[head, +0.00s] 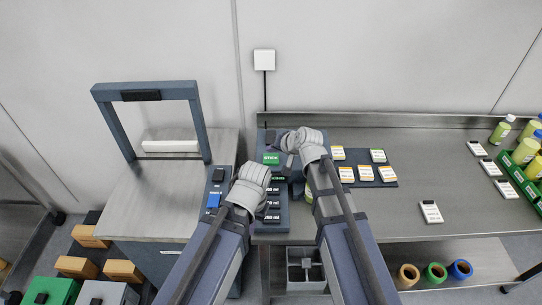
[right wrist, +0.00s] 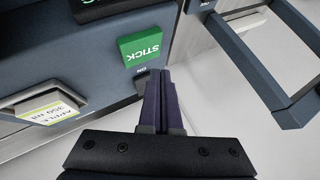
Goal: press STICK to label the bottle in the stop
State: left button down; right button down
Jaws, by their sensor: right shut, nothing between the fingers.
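The green STICK button (head: 271,158) is on the dark blue machine at the centre of the head view. It shows large in the right wrist view (right wrist: 145,46), with its white lettering readable. My right gripper (right wrist: 155,75) is shut and empty, its fingertips at the lower edge of the button in that view; I cannot tell whether they touch it. In the head view my right gripper (head: 287,162) is just right of the button. A bottle (head: 308,195) is mostly hidden by my right arm. My left arm reaches over the machine's front; its gripper fingers are hidden.
A dark blue gantry frame (head: 152,94) stands on the left unit. A blue button (head: 213,200) is on the panel beside it. Label cards (head: 365,173) lie on a dark board right of my arm. A green crate with bottles (head: 521,165) is at far right.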

aim_at(272, 160)
jog(key=shift+r+p, duration=1.5)
jog(key=shift+r, duration=0.4)
jog(key=shift+f, duration=0.1)
jog(key=s+d+f+n+g+h, duration=0.2)
jog(key=s, duration=0.6)
jog(key=s+d+f+n+g+h, duration=0.1)
jog(key=s+f+g+h, duration=0.1)
jog(key=s, duration=0.7)
jog(key=s+d+f+n+g+h, duration=0.2)
jog(key=s+g, duration=0.1)
jog(key=s, duration=0.5)
jog(key=shift+s+d+f+n+g+h, duration=0.25)
jog(key=shift+s+d+n+g+h, duration=0.05)
jog(key=shift+s+g+h, duration=0.1)
jog(key=shift+w, duration=0.15)
dwell(2.5)
